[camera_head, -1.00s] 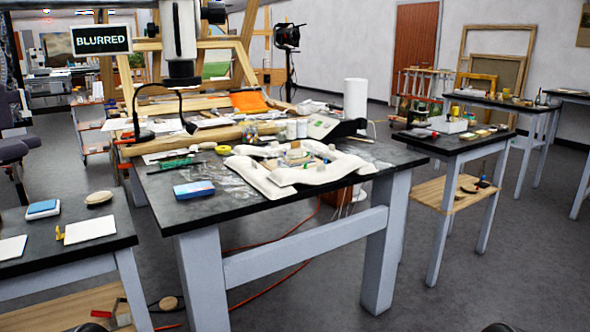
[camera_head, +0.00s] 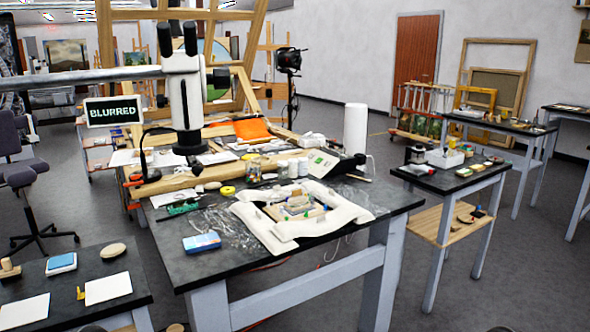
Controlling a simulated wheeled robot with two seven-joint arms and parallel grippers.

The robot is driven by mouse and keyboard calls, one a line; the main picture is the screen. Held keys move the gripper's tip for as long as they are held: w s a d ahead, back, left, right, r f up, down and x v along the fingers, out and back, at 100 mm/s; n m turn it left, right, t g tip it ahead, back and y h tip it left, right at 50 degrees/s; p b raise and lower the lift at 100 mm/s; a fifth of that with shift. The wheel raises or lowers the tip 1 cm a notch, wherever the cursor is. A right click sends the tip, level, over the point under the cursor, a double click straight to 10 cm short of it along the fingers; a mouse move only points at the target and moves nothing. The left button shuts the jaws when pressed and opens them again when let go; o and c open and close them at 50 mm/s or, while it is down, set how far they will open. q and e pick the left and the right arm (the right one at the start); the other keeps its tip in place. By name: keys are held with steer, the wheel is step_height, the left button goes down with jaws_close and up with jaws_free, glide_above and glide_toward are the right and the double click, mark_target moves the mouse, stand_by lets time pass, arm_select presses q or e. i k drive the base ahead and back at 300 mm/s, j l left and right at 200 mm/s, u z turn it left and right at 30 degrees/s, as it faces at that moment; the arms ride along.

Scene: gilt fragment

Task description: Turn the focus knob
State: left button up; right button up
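A white microscope (camera_head: 187,98) with black eyepieces hangs from a horizontal boom (camera_head: 90,76) over the back left of the main worktable. Black knobs show on its sides; the one on its right side (camera_head: 219,78) is probably the focus knob, but I cannot be sure. A small screen (camera_head: 113,112) left of the microscope reads "BLURRED".
The black main worktable (camera_head: 222,268) holds a white cushion ring (camera_head: 262,232) around a gilt fragment (camera_head: 297,207), a blue box (camera_head: 201,242) and jars. Side tables stand left (camera_head: 135,290) and right (camera_head: 425,182). An office chair (camera_head: 22,178) is at left. Grey floor lies between.

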mark_target(220, 79)
steer(key=i+l+u, duration=0.25)
steer(key=l, duration=0.2)
steer(key=i+l+u, duration=0.1)
steer(key=l+u, duration=0.2)
steer(key=l, duration=0.15)
steer(key=i+l+u, duration=0.1)
steer(key=l+u, duration=0.15)
steer(key=l, duration=0.2)
steer(key=l+u, duration=0.3)
steer(key=l, duration=0.25)
